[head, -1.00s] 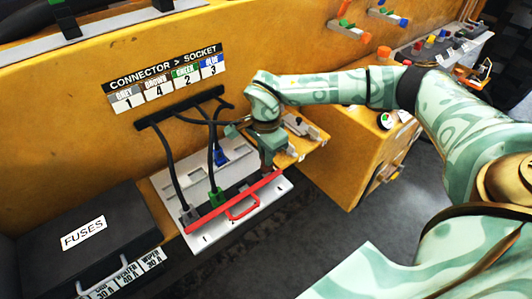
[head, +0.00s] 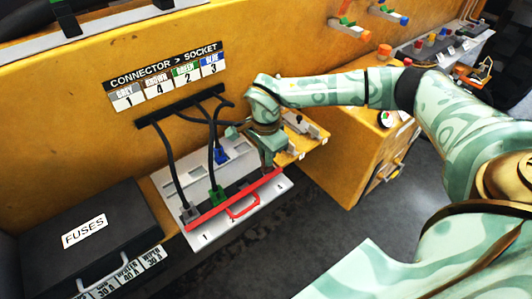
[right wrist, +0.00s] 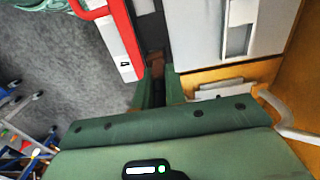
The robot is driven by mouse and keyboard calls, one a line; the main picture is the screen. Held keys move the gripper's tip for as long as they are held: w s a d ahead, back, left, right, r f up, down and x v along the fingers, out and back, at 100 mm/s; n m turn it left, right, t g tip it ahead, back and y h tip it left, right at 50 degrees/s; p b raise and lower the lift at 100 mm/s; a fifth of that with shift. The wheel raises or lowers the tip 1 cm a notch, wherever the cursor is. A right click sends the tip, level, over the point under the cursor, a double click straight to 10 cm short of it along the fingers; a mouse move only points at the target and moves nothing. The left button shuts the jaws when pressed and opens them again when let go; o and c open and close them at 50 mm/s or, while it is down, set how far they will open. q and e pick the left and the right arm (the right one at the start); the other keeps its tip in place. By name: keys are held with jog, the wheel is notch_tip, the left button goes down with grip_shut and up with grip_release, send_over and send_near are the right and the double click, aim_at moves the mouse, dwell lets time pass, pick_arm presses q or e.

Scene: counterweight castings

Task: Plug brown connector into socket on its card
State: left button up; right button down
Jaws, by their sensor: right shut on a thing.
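The card (head: 168,75) on the orange wall lists grey 1, brown 4, green 2 and blue 3. My right gripper (head: 269,168) is shut on the brown connector, at the right end of the dark socket strip. The brown connector (right wrist: 157,68) shows only as a small piece between the fingertips in the right wrist view; I cannot tell how deep it sits in the strip. The grey connector (head: 189,213) and green connector (head: 216,195) stand at the strip's left part. The blue connector (head: 221,155) lies on the white panel (head: 180,180) behind. My left gripper is out of view.
A red bar with a handle (head: 240,209) runs along the front of the strip, close to my right gripper. Black cables hang from a dark rail (head: 180,106). A black fuse case (head: 85,235) stands at the left. A yellow shelf (head: 312,140) is at the right.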

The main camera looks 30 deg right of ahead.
jog(key=shift+f, duration=0.85)
jog(key=c, duration=1.4)
grip_release()
jog(key=shift+o, duration=0.2)
notch_tip(320, 180, up, 16)
jog(key=p, duration=0.2)
jog(key=shift+r+p, duration=0.15)
jog(key=shift+p, duration=0.2)
